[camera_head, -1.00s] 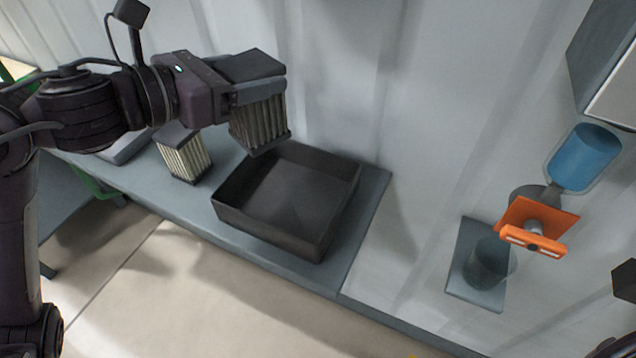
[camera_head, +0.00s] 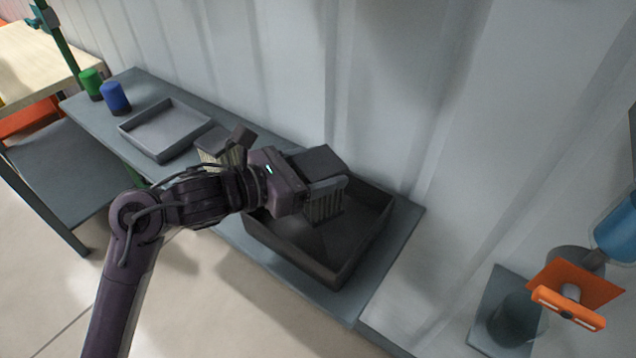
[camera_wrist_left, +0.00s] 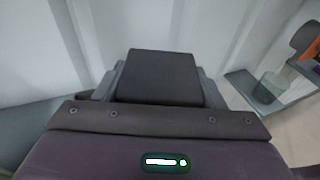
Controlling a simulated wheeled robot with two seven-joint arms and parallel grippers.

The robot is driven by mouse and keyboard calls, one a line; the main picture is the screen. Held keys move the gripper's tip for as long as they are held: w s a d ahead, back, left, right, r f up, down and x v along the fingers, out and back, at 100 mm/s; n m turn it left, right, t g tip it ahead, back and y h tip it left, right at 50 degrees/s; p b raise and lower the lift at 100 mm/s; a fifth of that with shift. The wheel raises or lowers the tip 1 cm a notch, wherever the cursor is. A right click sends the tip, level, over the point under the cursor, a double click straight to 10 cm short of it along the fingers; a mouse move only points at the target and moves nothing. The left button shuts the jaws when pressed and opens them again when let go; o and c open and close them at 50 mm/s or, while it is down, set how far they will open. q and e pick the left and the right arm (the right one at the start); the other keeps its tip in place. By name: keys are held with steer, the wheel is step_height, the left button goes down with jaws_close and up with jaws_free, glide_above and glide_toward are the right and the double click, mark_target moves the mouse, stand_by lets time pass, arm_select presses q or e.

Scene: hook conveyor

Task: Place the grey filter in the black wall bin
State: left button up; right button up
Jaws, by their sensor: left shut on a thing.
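My left gripper (camera_head: 328,190) is shut on the grey filter (camera_head: 323,207), a pleated block with a dark cap. The filter's dark cap also shows in the left wrist view (camera_wrist_left: 163,77). The black bin (camera_head: 335,272) stands on the grey wall shelf. The held filter is upright over the bin's back left part in the head view; I cannot tell whether its lower end touches the bin floor. My right gripper is not in view.
A second pleated filter (camera_head: 222,156) stands left of the bin, partly hidden by my arm. A shallow grey tray (camera_head: 165,129), a blue cylinder (camera_head: 115,98) and a green cylinder (camera_head: 91,84) are farther left. An orange fixture (camera_head: 568,295) is at the right.

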arm_select(q)
step_height(320, 180, down, 4)
steer(key=shift+f, duration=0.4)
steer(key=o, duration=1.1)
steer(key=shift+r, duration=0.1)
steer(key=shift+c, duration=0.2)
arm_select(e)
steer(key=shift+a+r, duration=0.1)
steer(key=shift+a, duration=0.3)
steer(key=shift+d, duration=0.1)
